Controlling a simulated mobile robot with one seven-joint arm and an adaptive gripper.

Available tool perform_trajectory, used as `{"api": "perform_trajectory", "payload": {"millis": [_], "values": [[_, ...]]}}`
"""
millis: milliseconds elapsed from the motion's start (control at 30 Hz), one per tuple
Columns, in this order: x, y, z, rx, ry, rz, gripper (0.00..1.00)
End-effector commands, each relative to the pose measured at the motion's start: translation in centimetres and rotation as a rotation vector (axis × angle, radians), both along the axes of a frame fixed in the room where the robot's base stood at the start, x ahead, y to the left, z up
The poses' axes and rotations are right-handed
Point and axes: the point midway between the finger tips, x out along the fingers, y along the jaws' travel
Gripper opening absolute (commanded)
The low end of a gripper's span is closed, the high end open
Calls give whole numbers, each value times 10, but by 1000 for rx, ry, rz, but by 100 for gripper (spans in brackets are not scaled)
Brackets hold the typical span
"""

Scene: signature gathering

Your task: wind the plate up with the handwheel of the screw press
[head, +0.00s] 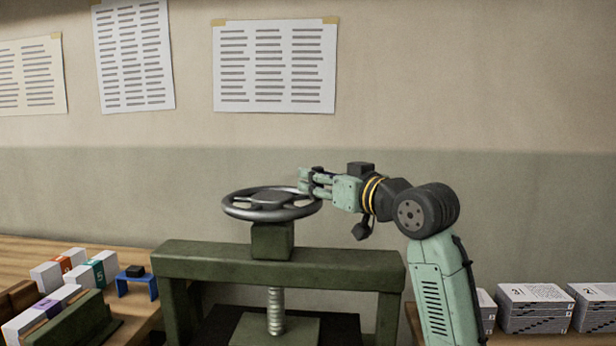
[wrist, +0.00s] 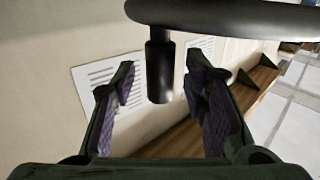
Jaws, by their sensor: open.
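The screw press has a green frame (head: 330,272) with a grey handwheel (head: 240,211) on top. A threaded screw (head: 275,312) runs down from the crossbeam to the plate (head: 252,328), whose lower parts are cut off by the picture edge. My gripper (head: 306,182) is at the right far side of the wheel rim. In the wrist view, my gripper (wrist: 160,100) is open, its two dark fingers apart. A dark upright handle peg (wrist: 159,72) hangs from the wheel rim (wrist: 220,14) and shows between the fingers. I cannot tell whether either finger touches it.
Paper stacks (head: 535,308) stand on the bench to the right. Banded bundles (head: 92,270) and a blue stand (head: 137,284) with a black block lie on the left bench (head: 30,250). Printed sheets (head: 275,66) hang on the wall behind. The space above the wheel is clear.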

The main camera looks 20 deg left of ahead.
Motion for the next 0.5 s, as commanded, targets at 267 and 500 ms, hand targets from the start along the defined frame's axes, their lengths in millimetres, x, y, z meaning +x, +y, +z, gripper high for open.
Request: {"api": "perform_trajectory", "payload": {"millis": [267,500], "values": [[0,-2,0,0,0,-1,40],[-1,-2,0,0,0,-1,38]]}}
